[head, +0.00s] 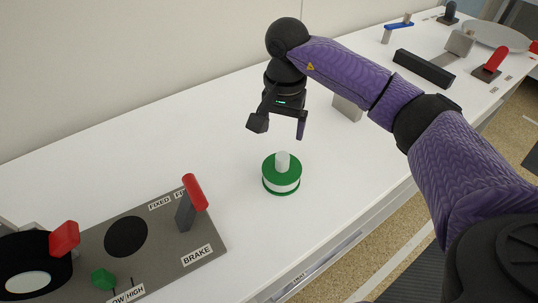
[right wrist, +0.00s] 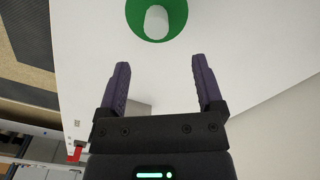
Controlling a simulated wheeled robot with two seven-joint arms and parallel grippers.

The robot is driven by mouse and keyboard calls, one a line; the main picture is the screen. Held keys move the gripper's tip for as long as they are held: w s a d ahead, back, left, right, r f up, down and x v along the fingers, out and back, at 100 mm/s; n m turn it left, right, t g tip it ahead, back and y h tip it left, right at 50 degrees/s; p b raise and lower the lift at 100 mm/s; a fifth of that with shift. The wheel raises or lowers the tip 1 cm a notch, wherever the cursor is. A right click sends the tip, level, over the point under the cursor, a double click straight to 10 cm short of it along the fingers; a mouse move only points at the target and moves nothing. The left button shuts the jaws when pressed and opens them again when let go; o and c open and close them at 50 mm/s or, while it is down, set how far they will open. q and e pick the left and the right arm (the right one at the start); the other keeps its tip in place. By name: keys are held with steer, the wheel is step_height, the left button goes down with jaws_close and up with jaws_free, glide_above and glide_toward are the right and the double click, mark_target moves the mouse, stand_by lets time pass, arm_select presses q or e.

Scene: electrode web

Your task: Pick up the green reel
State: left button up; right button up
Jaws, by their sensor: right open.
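The green reel (head: 282,174) stands upright on the white table, with green flanges, a white band between them and a white post on top. In the right wrist view the green reel (right wrist: 172,28) shows at the top edge, partly cut off, just beyond the fingertips. My right gripper (head: 279,131) is open and empty, above the table and above the reel in the head view. In the right wrist view its two fingers (right wrist: 160,66) are spread apart with nothing between them. My left gripper is not in view.
A grey panel (head: 215,243) with a red-topped brake lever (head: 194,192) lies at the lower left. A grey block (head: 346,108) stands behind my right arm. A black bar (head: 424,68) and a red-handled lever (head: 494,60) are farther right. Table around the reel is clear.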

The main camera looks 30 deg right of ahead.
mark_target(283, 156)
steer(key=f, duration=0.1)
steer(key=f+b, duration=0.1)
steer(key=f, duration=0.2)
steer(key=shift+s+f, duration=0.25)
step_height(283, 156, down, 6)
steer(key=shift+d+r+b, duration=0.1)
steer(key=shift+r+b, duration=0.15)
steer(key=shift+b, duration=0.9)
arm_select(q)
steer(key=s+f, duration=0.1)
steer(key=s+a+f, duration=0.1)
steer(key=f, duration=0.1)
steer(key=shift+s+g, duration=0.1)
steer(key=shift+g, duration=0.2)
arm_select(e)
steer(key=shift+r, duration=0.1)
jaws_close()
